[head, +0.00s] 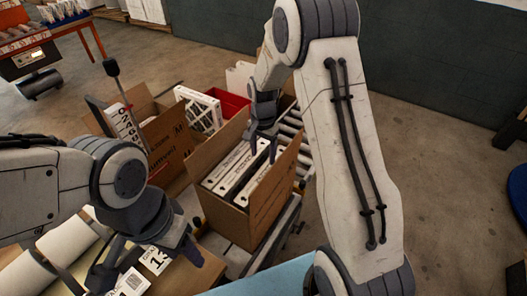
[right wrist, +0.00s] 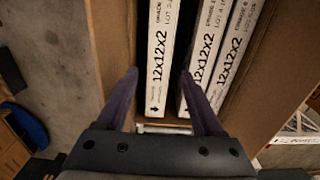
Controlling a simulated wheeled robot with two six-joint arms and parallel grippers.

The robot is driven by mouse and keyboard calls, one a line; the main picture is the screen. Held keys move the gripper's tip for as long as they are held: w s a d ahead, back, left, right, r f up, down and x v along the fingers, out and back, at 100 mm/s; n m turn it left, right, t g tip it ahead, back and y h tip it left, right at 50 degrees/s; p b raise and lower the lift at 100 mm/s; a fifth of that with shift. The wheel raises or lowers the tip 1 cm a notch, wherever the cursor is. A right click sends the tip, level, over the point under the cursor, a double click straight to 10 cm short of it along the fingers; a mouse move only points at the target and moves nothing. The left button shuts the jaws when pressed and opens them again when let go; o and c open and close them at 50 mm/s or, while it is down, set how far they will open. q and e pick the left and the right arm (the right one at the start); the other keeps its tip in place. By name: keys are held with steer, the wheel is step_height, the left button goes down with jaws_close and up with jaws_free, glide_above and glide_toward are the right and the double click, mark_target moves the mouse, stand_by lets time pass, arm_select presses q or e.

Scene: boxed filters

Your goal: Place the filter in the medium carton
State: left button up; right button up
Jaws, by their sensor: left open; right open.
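An open cardboard carton (head: 262,208) stands in the middle of the head view. It holds several white-edged filters (head: 228,165) standing upright side by side. My right gripper (head: 262,150) is open and points down into this carton. In the right wrist view its fingers (right wrist: 159,75) are spread on either side of one filter (right wrist: 158,50) marked 12x12x2, with no grip visible. Other filters (right wrist: 215,55) stand to its right. A second open carton (head: 170,140) stands behind to the left. I cannot tell which carton is the medium one.
A white framed filter (head: 199,110) stands by the rear carton, near a red bin (head: 232,103). A roller conveyor (head: 291,126) runs behind the front carton.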

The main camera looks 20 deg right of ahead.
steer(key=s+a+r+n, duration=0.8)
steer(key=s+a+r, duration=0.3)
steer(key=s+a, duration=0.15)
steer(key=s+a+r+n, duration=0.1)
steer(key=s+n, duration=0.4)
steer(key=s, duration=0.3)
steer(key=s+a+r+n+y, duration=0.1)
steer(key=s+n, duration=0.3)
steer(key=s, duration=0.4)
steer(key=shift+s+a+r+n, duration=0.3)
steer(key=shift+s+a+n, duration=0.1)
steer(key=shift+a, duration=0.15)
